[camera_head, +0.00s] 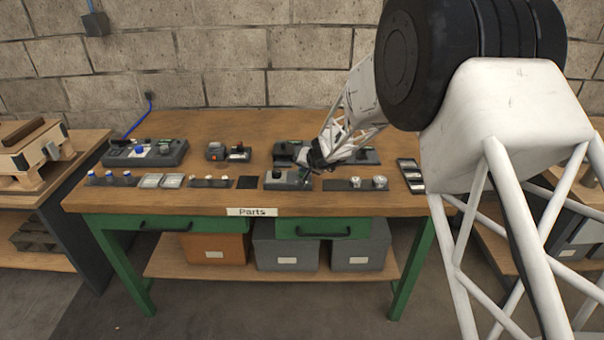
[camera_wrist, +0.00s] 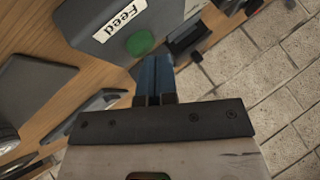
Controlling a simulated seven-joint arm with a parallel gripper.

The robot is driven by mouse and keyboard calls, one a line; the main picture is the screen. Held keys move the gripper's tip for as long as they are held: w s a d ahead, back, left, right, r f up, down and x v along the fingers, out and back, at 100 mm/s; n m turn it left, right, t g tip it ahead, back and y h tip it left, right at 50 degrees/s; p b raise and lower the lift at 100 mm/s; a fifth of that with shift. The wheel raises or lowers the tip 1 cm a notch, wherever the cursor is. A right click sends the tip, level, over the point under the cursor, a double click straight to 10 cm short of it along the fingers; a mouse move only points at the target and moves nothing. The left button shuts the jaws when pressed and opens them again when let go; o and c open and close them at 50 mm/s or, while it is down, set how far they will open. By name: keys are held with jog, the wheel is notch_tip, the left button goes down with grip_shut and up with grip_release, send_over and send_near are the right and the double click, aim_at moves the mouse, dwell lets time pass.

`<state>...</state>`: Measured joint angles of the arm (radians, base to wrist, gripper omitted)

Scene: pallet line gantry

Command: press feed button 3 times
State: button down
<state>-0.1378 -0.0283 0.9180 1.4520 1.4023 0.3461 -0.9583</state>
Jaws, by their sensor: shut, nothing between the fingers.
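The feed button is a round green button (camera_wrist: 140,43) on a grey box (camera_wrist: 112,32) with a white "Feed" label (camera_wrist: 120,21), at the top of the wrist view. My gripper (camera_wrist: 153,60) is shut and empty, its two dark blue fingers side by side. The fingertips lie just below and right of the button in that picture. I cannot tell whether they touch the box. In the head view my gripper (camera_head: 304,160) is low over the middle of the workbench, among grey control boxes. I cannot make out the green button there.
The wooden workbench (camera_head: 215,124) also carries a grey control box (camera_head: 289,180) at the front, a control panel (camera_head: 144,153) at the left, a box with a red button (camera_head: 215,151), and small parts along the front. A block wall stands behind.

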jog(key=shift+f, duration=0.2)
jog(key=shift+r, duration=0.15)
dwell(0.4)
jog(key=shift+r, duration=0.8)
jog(key=shift+r, duration=0.1)
jog(key=shift+r, duration=2.4)
dwell(1.0)
notch_tip(320, 180, up, 4)
jog(key=shift+f, duration=0.1)
jog(key=shift+f, duration=0.1)
dwell(0.5)
